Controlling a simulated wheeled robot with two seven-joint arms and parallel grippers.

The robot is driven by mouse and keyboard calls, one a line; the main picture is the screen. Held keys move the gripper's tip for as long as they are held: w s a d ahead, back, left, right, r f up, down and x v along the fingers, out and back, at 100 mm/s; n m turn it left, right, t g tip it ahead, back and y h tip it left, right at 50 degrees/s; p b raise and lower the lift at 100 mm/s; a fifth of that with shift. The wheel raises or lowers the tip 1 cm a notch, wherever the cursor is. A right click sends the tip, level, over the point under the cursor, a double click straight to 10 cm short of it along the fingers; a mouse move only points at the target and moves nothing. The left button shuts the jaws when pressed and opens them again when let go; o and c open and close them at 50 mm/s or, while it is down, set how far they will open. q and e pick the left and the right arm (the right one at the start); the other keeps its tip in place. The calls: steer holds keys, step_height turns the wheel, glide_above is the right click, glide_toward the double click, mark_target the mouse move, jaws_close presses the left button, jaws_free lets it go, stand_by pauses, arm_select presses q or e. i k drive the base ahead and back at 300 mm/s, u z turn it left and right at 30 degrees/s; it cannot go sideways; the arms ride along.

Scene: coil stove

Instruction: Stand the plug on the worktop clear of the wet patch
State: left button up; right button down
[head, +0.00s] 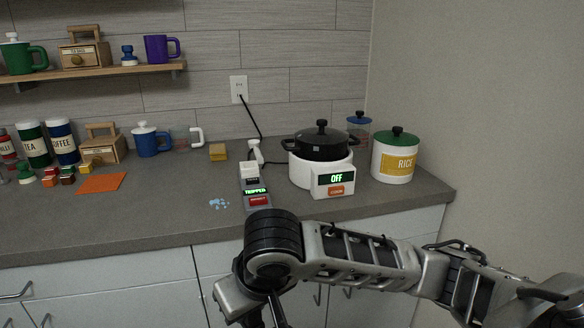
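The wet patch (219,203) is a small cluster of pale blue droplets on the grey worktop (150,215), near its front. Just right of it stands a grey box (256,199) with a lit "TRIPPED" sign and a red button. A white block (249,170) sits at the box's back end. Behind it is a white plug-like piece (256,152) close to black cords; I cannot tell for sure which of the two white pieces is the plug. My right arm crosses the lower right, and its gripper is out of frame. My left gripper is not in view.
A white cooker (302,175) reading "OFF" carries a black pot (322,144). A rice canister (395,158) stands right of it. Worktop between sheet and wet patch is clear.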

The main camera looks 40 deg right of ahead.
mark_target(224, 175)
steer(key=u, duration=0.95)
steer(key=i, duration=0.75)
steer(key=z, duration=1.05)
